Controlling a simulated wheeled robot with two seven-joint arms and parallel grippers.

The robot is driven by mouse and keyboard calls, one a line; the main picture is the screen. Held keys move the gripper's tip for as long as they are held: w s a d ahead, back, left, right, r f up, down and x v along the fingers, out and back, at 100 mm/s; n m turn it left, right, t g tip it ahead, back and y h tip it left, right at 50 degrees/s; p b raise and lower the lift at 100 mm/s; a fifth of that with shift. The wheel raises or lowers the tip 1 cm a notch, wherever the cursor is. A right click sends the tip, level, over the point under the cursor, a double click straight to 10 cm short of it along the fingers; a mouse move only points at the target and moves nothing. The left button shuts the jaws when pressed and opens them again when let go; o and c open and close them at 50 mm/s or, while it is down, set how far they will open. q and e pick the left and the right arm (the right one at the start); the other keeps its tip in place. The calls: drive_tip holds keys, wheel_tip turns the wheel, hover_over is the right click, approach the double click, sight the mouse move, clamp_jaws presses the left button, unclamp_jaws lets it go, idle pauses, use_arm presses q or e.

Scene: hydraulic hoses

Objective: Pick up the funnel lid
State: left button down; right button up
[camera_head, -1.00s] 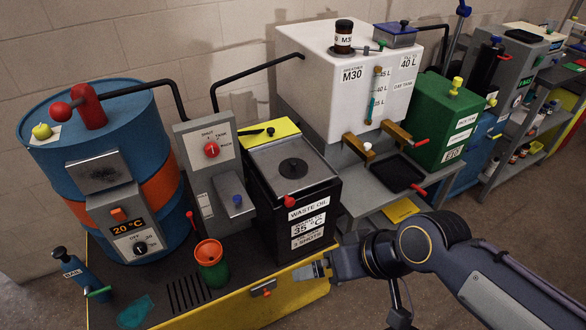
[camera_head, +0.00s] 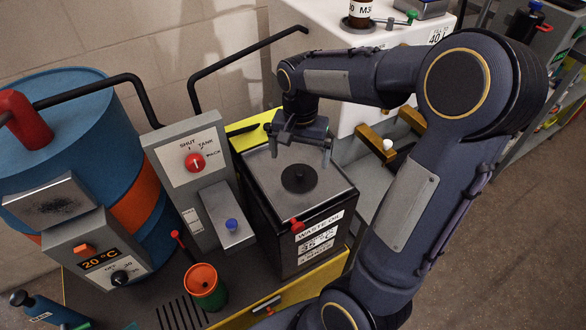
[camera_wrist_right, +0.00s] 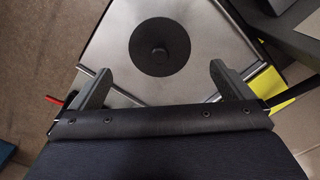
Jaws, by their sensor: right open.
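The funnel lid looks like the round black disc with a small centre knob (camera_head: 299,179) on the grey metal top of the black waste oil box (camera_head: 272,228). It also shows in the right wrist view (camera_wrist_right: 160,48), fully visible and lying flat. My right gripper (camera_head: 300,156) is open and empty above the box top, just behind the lid in the head view. In the wrist view its two fingers (camera_wrist_right: 157,75) are spread to either side, wider than the disc, with the knob roughly centred between them. My left gripper is in neither view.
A grey valve panel with a red knob (camera_head: 195,162) stands left of the box. A green cup with an orange rim (camera_head: 205,285) stands in front of the panel. A blue drum (camera_head: 72,135) is far left. The white tank (camera_head: 340,35) stands behind my right arm.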

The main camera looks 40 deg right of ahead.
sight(300, 171)
wheel_tip(300, 171, down, 7)
drive_tip(key=shift+d+r, duration=0.15)
drive_tip(key=shift+r, duration=0.05)
drive_tip(key=c, duration=0.9)
drive_tip(key=shift+r, duration=0.15)
